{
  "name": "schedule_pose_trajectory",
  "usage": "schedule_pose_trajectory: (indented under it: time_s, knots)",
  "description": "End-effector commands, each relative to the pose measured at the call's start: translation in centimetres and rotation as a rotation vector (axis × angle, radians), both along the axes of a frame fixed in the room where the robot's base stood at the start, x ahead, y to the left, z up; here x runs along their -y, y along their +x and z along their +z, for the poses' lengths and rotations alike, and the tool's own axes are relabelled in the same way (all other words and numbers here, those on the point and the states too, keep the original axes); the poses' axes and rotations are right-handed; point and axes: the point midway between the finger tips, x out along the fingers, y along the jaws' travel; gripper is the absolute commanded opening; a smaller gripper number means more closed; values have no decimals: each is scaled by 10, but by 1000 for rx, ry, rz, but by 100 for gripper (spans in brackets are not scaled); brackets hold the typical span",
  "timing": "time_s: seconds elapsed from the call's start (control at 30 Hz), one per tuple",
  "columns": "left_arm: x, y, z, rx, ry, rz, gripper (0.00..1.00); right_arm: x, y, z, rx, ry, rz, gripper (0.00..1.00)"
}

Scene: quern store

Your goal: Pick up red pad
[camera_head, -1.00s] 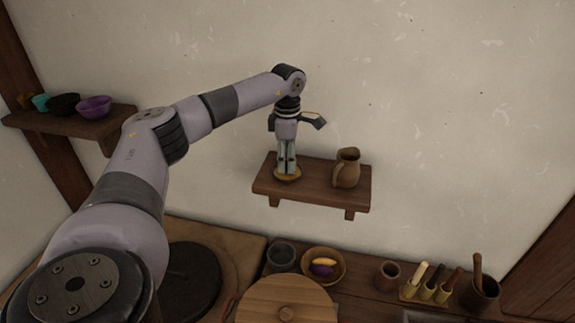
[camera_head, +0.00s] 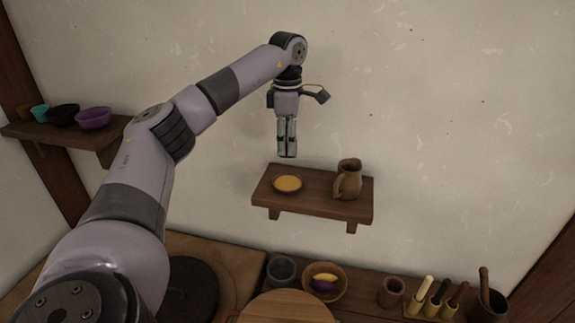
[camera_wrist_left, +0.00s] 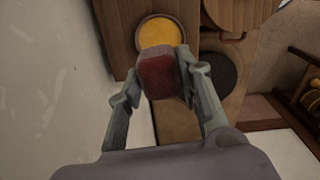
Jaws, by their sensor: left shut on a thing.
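The red pad (camera_wrist_left: 158,76) is a small dark red block between the fingers of my left gripper, clear in the left wrist view. My left gripper (camera_head: 287,154) is shut on it and holds it in the air above the small wall shelf (camera_head: 325,208). In the head view only a thin bit of the pad shows at the fingertips. Below it on the shelf is a round dish with a yellow-orange inside (camera_head: 287,184), which also shows in the left wrist view (camera_wrist_left: 160,32). My right gripper is not in view.
A brown jug (camera_head: 349,180) stands on the shelf, right of the dish. A left shelf holds several bowls, including a purple bowl (camera_head: 94,118). The counter below carries a bowl with purple and yellow things (camera_head: 325,291), cups and a tool rack (camera_head: 432,306).

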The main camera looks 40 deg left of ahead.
Motion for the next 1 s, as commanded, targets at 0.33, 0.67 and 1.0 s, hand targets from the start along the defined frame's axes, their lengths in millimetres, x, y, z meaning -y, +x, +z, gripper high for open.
schedule_pose_trajectory:
  time_s: [0.33,0.67,1.0]
  knots:
    - [0,1,83,2,0,2,7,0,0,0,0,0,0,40]
    - [0,0,110,1,-1,1,7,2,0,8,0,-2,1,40]
    - [0,0,111,-1,-1,1,7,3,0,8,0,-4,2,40]
